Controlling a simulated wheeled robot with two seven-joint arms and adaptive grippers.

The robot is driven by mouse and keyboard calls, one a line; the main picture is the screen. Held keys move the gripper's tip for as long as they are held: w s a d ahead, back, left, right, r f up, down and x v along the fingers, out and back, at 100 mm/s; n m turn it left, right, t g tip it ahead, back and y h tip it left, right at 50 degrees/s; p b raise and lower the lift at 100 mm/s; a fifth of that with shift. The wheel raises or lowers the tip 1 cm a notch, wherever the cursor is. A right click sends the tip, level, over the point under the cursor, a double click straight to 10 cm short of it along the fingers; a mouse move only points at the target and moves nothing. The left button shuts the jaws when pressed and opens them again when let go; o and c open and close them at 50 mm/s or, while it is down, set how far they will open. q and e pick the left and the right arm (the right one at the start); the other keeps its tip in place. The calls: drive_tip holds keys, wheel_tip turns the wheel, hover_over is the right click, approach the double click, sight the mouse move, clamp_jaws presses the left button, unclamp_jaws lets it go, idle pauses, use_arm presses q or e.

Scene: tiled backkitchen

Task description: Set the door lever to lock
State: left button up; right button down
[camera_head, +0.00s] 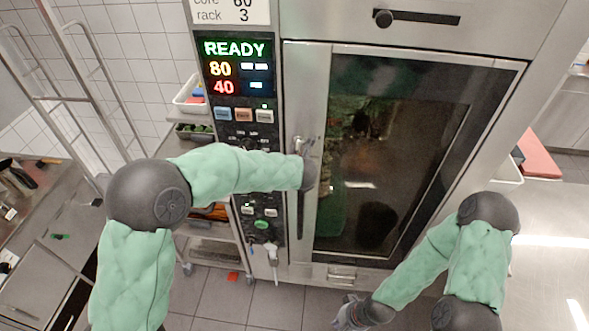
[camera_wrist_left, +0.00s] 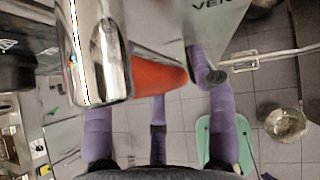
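The oven door (camera_head: 395,150) is shut, with a dark glass pane in a steel frame. A small shiny metal lever (camera_head: 300,144) shows at the door's left edge, beside the control panel; its exact setting is hard to read. My left arm reaches across the panel, and its dark wrist end is at the door's left edge, just below the lever. My left gripper's fingers are hidden there. In the left wrist view a large chrome part (camera_wrist_left: 103,55), probably the lever, is very close. My right gripper (camera_head: 347,312) hangs low before the oven's base, apart from the door; its fingers are unclear.
The control panel (camera_head: 237,85) reads READY, 80 and 40. A steel rack with bins (camera_head: 190,97) stands left of the oven. Steel counters lie at far left and right (camera_head: 550,240). An orange-red part (camera_wrist_left: 160,76) sits beside the chrome part.

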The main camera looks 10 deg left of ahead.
use_arm(q)
drive_tip(key=shift+s+r, duration=0.1)
drive_tip(key=shift+r, duration=0.05)
drive_tip(key=v, duration=1.1)
drive_tip(key=shift+s+r, duration=0.2)
drive_tip(key=shift+s, duration=0.1)
drive_tip(key=s+a+f+m+g+h+b, duration=0.1)
drive_tip(key=s+f+m+b, duration=0.5)
drive_tip(key=f+m, duration=0.6)
drive_tip(key=s+a+f+m+g+h+b, duration=0.1)
drive_tip(key=s+f+m+g+h+b, duration=0.2)
drive_tip(key=s+f+m, duration=0.8)
drive_tip(key=s+a+f+m+g+h+b, duration=0.1)
drive_tip(key=s+f+m+g+b, duration=0.3)
drive_tip(key=f, duration=3.1)
drive_tip(key=s+m+h+b, duration=0.1)
drive_tip(key=s+m+b, duration=0.3)
drive_tip(key=m, duration=0.4)
drive_tip(key=shift+s+a+m+b, duration=0.2)
drive_tip(key=shift+m+b, duration=0.1)
drive_tip(key=shift+m, duration=0.1)
